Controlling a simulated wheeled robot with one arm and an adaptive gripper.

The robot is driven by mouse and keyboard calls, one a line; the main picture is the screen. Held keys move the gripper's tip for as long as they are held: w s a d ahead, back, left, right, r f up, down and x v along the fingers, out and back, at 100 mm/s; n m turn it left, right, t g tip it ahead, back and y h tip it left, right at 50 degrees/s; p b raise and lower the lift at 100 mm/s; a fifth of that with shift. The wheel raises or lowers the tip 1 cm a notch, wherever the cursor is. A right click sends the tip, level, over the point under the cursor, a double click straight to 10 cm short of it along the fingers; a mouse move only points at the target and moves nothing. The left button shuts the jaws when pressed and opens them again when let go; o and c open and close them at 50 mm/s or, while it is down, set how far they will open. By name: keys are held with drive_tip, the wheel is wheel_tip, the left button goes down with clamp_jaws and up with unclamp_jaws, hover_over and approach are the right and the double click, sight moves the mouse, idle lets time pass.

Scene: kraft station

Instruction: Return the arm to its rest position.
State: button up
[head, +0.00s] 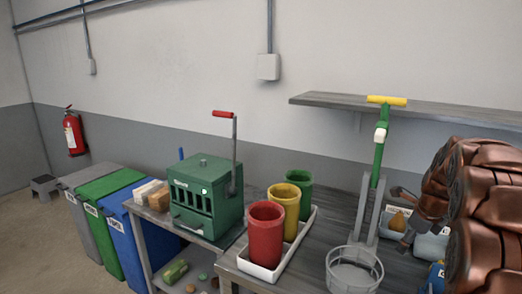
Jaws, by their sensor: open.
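My arm (478,205) shows as large copper-brown links folded at the right edge of the head view. My gripper (401,216) appears just left of these links, partly hidden by them, with its two dark brown fingers apart. It is open, over the right part of the workbench. I see nothing held between its fingers. A white bin with an orange-brown item (397,222) shows behind or between the fingers; I cannot tell whether they touch.
A lever press with a yellow handle (387,101) and a clear round basket (354,272) stand left of my gripper. A white tray (310,226) holds red, yellow and green cups. A green crank machine (205,193) stands farther left. A grey shelf (440,110) juts from the wall above.

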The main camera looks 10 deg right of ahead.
drive_tip(key=s+a+n, duration=0.1)
drive_tip(key=a+n, duration=0.1)
drive_tip(key=a, duration=0.1)
drive_tip(key=s+a+n, duration=0.1)
drive_tip(key=a+n, duration=0.1)
drive_tip(key=a, duration=0.2)
drive_tip(key=s+a+n+g, duration=0.1)
drive_tip(key=a+n, duration=0.1)
drive_tip(key=a, duration=0.1)
drive_tip(key=shift+s+a+r+y, duration=0.2)
drive_tip(key=shift+s+r+y, duration=0.1)
drive_tip(key=shift+s+y, duration=0.1)
drive_tip(key=s+a+n+g, duration=0.2)
drive_tip(key=s+a+n, duration=0.6)
drive_tip(key=a, duration=0.3)
drive_tip(key=s+a+f+n, duration=0.1)
drive_tip(key=s+a+n, duration=0.2)
drive_tip(key=s+n, duration=0.2)
drive_tip(key=s+a+f+n+g, duration=0.1)
drive_tip(key=s+a+f+n, duration=0.1)
drive_tip(key=s+n, duration=0.4)
drive_tip(key=s+a+f+n+g, duration=0.1)
drive_tip(key=s+a+n, duration=0.4)
drive_tip(key=s, duration=0.5)
drive_tip(key=shift+f, duration=0.15)
